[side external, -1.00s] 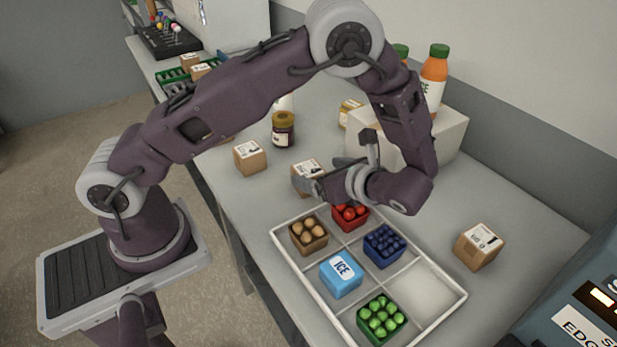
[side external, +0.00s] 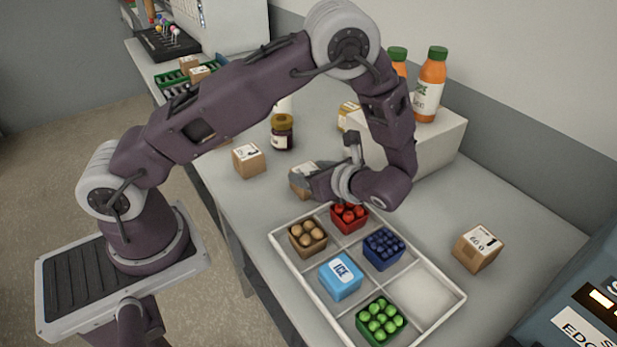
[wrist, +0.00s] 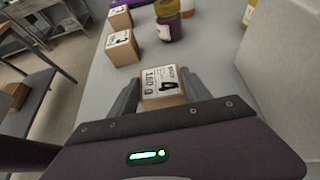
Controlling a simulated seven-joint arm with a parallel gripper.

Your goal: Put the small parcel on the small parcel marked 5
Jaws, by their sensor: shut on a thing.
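My gripper (wrist: 161,92) is shut on a small brown parcel (wrist: 164,88) with a white label marked 4 and 160 g, one finger at each side. In the side external view the held parcel (side external: 301,177) is at the far end of the tray, partly hidden by my gripper (side external: 311,180). Another small parcel (side external: 248,160) stands to its left on the bench; it also shows in the wrist view (wrist: 122,47), with a number I cannot read clearly. A further parcel (wrist: 120,19) is behind it. The parcel on the right (side external: 478,248) is marked 1. I cannot make out a 5 on any parcel.
A divided white tray (side external: 404,338) holds a blue ICE box (side external: 341,276) and several produce punnets; one compartment is empty. A dark jar (side external: 282,132) stands behind the parcels. A white block (side external: 441,143) with orange bottles (side external: 431,86) stands at the wall side.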

